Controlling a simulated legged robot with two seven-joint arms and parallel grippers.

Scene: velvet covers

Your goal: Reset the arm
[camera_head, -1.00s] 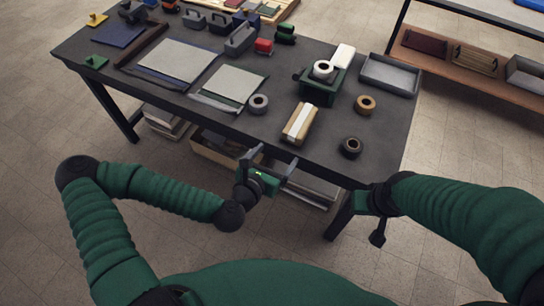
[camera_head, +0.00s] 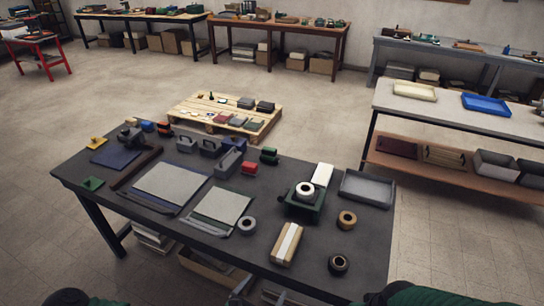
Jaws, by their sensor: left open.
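My left gripper (camera_head: 256,294) shows only as its fingertips at the bottom edge. They are apart with nothing seen between them, in front of the dark table's near edge. A piece of my left arm (camera_head: 65,297) shows at the bottom left corner. A piece of my green right arm (camera_head: 408,294) shows at the bottom right, and its gripper is out of the picture. The dark table (camera_head: 330,225) stands ahead, its near edge just beyond my arms.
A wrapped brown parcel (camera_head: 287,244), tape rolls (camera_head: 338,264), a tape dispenser (camera_head: 302,204) and a grey tray (camera_head: 367,188) lie near the table's right side. A pallet (camera_head: 226,117) is on the floor behind. Shelving (camera_head: 440,122) stands at right.

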